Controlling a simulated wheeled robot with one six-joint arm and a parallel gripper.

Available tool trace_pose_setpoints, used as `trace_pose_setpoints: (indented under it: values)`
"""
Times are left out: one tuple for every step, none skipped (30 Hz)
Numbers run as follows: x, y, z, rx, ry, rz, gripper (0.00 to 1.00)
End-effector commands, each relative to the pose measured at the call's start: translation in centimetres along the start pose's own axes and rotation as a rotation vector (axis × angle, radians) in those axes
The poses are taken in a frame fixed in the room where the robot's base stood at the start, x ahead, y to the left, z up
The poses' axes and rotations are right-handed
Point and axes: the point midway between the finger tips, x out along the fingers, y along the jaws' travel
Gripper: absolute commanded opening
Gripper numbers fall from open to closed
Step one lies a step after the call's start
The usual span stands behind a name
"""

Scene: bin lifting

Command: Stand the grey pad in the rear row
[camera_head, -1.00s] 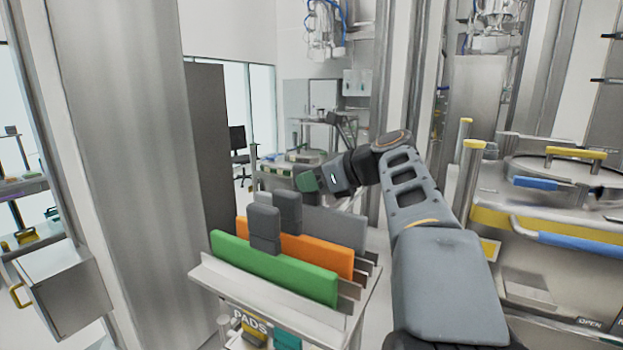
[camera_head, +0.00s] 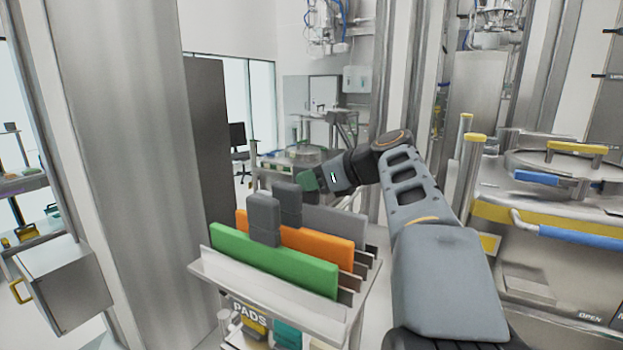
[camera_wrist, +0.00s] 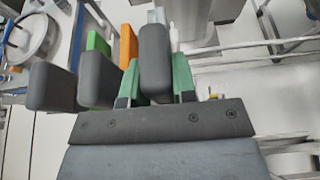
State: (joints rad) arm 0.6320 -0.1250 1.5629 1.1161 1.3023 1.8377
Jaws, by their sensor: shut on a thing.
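The grey pad (camera_head: 335,221) stands upright on edge at the rear of the rack, behind the orange pad; its lower edge is hidden, so I cannot tell how deep it sits. My gripper (camera_wrist: 157,62) is shut on the grey pad's dark handle (camera_wrist: 155,50), with one green finger on each side in the wrist view. In the head view one green finger of my gripper (camera_head: 308,181) shows above the grey pad.
The orange pad (camera_head: 320,247) stands in the middle row and the green pad (camera_head: 275,264) in front. Their grey handles (camera_head: 288,203) (camera_head: 264,216) rise close beside my gripper. The rack (camera_head: 255,296) has a raised front lip. A steel column (camera_head: 125,150) stands left.

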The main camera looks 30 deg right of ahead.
Motion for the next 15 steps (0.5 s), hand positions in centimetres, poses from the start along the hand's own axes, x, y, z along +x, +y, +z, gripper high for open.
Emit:
trace_pose_setpoints:
  values:
    - [0.0,0.0,0.0,-0.001,-0.002,-0.001,0.00]
    - [0.0,0.0,-0.1,-0.001,-0.002,-0.001,0.00]
    - [0.1,0.0,-0.1,-0.001,-0.002,-0.001,0.00]
    - [0.1,0.0,-0.2,-0.001,-0.002,-0.001,0.00]
    - [0.1,0.0,-0.3,-0.001,-0.002,-0.001,0.00]
    - [0.2,0.0,-0.4,-0.001,-0.002,-0.001,0.00]
    - [0.2,0.0,-0.5,-0.001,-0.002,-0.001,0.00]
    - [0.2,0.0,-0.6,-0.001,-0.002,-0.001,0.00]
    - [0.3,0.0,-0.7,-0.001,-0.002,-0.001,0.00]
    - [0.3,0.0,-0.8,-0.001,-0.002,-0.001,0.00]
    - [0.3,0.0,-0.8,-0.001,-0.002,-0.001,0.00]
    - [0.4,0.0,-0.9,-0.001,-0.002,-0.001,0.00]
    - [0.4,0.0,-1.0,-0.001,-0.002,-0.001,0.00]
    - [0.5,0.0,-1.1,-0.001,-0.002,-0.001,0.00]
    - [0.5,0.0,-1.2,-0.001,-0.002,-0.001,0.00]
